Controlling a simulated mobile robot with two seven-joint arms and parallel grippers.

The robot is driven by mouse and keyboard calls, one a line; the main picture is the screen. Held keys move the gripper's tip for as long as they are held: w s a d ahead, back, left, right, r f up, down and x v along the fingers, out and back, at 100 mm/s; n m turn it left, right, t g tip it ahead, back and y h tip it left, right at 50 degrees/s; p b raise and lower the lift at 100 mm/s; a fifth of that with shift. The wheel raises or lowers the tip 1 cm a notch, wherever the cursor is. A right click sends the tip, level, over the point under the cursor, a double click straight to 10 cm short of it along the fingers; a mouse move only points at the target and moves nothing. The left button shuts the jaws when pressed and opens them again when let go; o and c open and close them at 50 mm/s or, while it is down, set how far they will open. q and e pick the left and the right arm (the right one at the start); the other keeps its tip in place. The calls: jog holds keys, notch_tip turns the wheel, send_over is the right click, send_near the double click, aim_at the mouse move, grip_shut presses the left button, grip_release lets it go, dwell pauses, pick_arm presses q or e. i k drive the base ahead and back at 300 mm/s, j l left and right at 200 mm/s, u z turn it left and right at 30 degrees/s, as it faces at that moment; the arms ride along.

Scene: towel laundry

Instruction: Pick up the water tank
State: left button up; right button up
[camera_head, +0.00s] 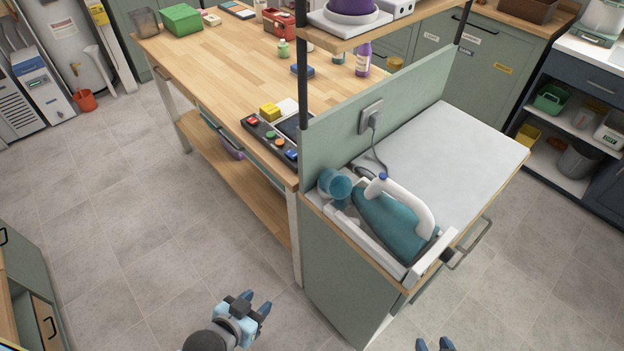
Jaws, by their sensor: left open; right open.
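A teal steam iron (392,222) with a white handle lies in a white tray-like base (368,240) on the near end of the counter. A teal, round-ended part (335,184) stands at the left end of that base. I cannot tell for certain which teal part is the water tank. My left gripper (254,302) is open and empty, over the floor to the lower left of the counter. My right gripper (435,345) is open at the bottom edge, below the counter's front; only its fingertips show. Both are well apart from the iron.
A green upright panel (420,105) with a socket and plugged cord stands behind the iron. A white board (450,150) fills the counter beyond. A metal rail (470,243) juts from the counter's side. The wooden workbench (215,75) holds several items. The floor at left is clear.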

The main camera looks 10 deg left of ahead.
aim_at(326, 177)
jog(key=k+j, duration=0.1)
jog(key=j, duration=1.35)
jog(key=k, duration=0.05)
